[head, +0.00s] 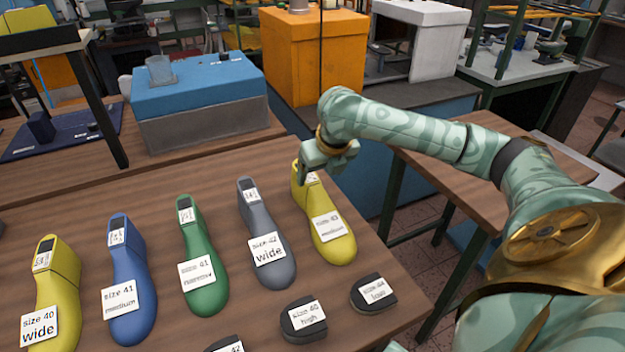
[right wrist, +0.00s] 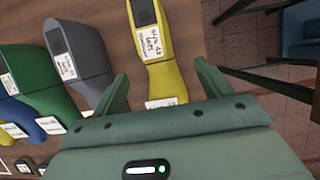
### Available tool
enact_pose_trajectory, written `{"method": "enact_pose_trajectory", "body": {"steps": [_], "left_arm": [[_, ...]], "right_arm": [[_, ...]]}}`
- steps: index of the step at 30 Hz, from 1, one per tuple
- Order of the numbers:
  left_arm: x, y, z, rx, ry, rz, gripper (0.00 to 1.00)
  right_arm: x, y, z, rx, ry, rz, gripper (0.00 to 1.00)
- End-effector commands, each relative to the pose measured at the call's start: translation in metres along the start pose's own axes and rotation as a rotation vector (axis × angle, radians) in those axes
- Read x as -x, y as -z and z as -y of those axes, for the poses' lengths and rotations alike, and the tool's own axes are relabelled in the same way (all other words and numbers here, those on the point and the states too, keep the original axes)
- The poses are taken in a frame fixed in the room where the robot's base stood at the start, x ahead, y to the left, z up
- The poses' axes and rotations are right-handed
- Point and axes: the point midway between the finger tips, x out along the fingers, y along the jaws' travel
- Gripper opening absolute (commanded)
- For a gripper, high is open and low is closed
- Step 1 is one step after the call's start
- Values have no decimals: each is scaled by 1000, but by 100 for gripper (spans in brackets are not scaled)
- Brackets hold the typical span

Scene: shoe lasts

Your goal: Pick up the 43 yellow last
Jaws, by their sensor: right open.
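The yellow last labelled size 43 medium (head: 335,248) lies on the wooden table at the right end of the row, near the table's right edge. It also shows in the right wrist view (right wrist: 165,82), reaching from the top edge down between my fingers. My right gripper (head: 318,170) is over the far, heel end of this last. In the right wrist view the gripper (right wrist: 162,72) is open, one finger to each side of the yellow last, with nothing held. The gripper hides part of the heel end in the head view. My left gripper is not in view.
A grey size 42 wide last (head: 268,225) lies close to the left. Green (head: 205,255), blue (head: 128,270) and another yellow last, size 40 wide (head: 62,290), continue the row. Dark heel pieces (head: 374,292) lie in front. A blue-topped box (head: 200,95) stands behind.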

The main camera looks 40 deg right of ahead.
Motion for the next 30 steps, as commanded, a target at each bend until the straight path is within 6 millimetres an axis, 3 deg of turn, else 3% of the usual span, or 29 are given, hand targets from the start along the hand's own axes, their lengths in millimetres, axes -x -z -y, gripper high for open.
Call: {"method": "enact_pose_trajectory", "body": {"steps": [1,3,11,18,26,30], "left_arm": [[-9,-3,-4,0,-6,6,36],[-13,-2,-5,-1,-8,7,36],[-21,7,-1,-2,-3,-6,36],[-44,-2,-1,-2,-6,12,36],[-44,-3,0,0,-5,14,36],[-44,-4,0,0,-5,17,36]], "right_arm": [[-16,3,-1,-1,-1,-5,77],[-26,2,0,-1,1,-4,77],[-43,0,-2,0,0,-1,77],[-84,-2,-6,0,1,-4,77],[-85,-4,-5,1,1,2,77],[-85,-4,-5,1,1,2,41]]}}
